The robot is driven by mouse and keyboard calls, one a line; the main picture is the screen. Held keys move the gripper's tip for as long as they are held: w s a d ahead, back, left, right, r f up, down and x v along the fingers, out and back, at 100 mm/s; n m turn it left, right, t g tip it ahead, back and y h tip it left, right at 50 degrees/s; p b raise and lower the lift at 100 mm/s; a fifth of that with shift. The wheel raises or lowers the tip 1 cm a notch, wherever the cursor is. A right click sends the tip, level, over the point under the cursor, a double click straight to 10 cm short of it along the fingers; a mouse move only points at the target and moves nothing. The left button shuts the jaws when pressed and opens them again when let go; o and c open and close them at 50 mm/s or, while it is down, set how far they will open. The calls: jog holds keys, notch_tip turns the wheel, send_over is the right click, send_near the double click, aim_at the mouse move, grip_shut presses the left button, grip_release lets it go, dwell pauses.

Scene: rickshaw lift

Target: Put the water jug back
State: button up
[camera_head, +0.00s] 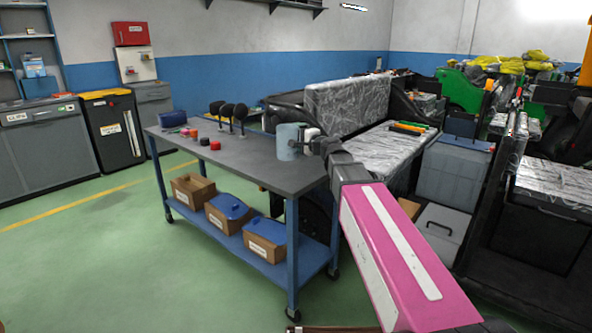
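The water jug (288,142) is a light blue-grey, cylindrical container. It is upright at the right end of the grey workbench top (225,160). My gripper (306,141) is at the jug's right side, at the end of my pink arm, which reaches in from the lower right. The gripper overlaps the jug's right edge, where a handle may be hidden. The fingers are too small and covered to tell whether they are closed on it. I cannot tell whether the jug's base touches the bench.
Black round-topped items (228,111), red rolls (215,146) and a blue box (172,119) stand on the bench. A plastic-wrapped rickshaw seat (347,107) is behind right. Green floor (100,255) is clear at front left.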

jog(key=shift+w+d+f, duration=0.35)
jog(key=shift+w+f, duration=1.45)
jog(key=shift+w, duration=0.05)
jog(key=shift+w+d+f, duration=0.3)
jog(key=shift+w+f, duration=1.55)
jog(key=shift+w, duration=0.05)
jog(key=shift+w+d+f, duration=0.35)
jog(key=shift+w+f, duration=1.45)
jog(key=shift+w, duration=0.05)
jog(key=shift+f, duration=0.1)
jog(key=o, duration=1)
jog(key=v, duration=1.2)
